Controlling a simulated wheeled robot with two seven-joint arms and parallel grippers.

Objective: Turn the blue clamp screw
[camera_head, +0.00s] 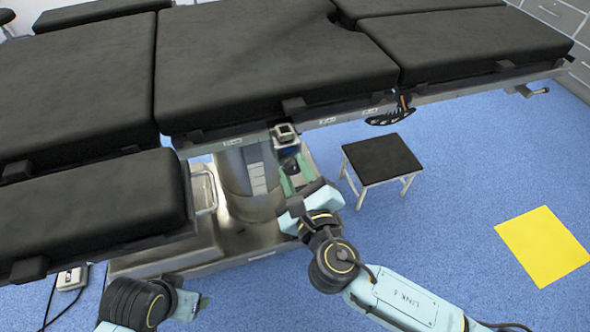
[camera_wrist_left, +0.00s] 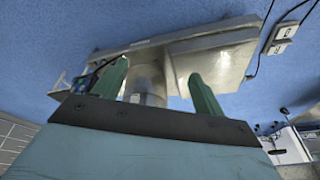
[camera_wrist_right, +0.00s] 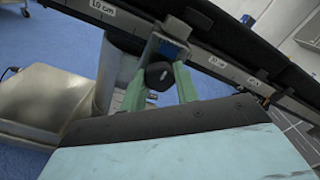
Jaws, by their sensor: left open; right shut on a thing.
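The blue clamp screw hangs under the table's side rail; its black knob (camera_wrist_right: 158,76) and a small blue part (camera_wrist_right: 172,50) show in the right wrist view. In the head view the clamp (camera_head: 285,131) sits at the table edge, partly hidden by my arm. My right gripper (camera_wrist_right: 160,82) has its green fingers on both sides of the knob and is shut on it, reaching up from below. My left gripper (camera_wrist_left: 158,82) is open and empty, facing the table's base. In the head view it is low at the left, mostly hidden.
The black-padded operating table (camera_head: 255,60) spans the top, with its metal column (camera_head: 245,175) behind my right gripper. A black stool (camera_head: 382,160) stands right of the clamp. A yellow floor square (camera_head: 545,245) lies further right. A pedal (camera_head: 73,277) with cable lies at the left.

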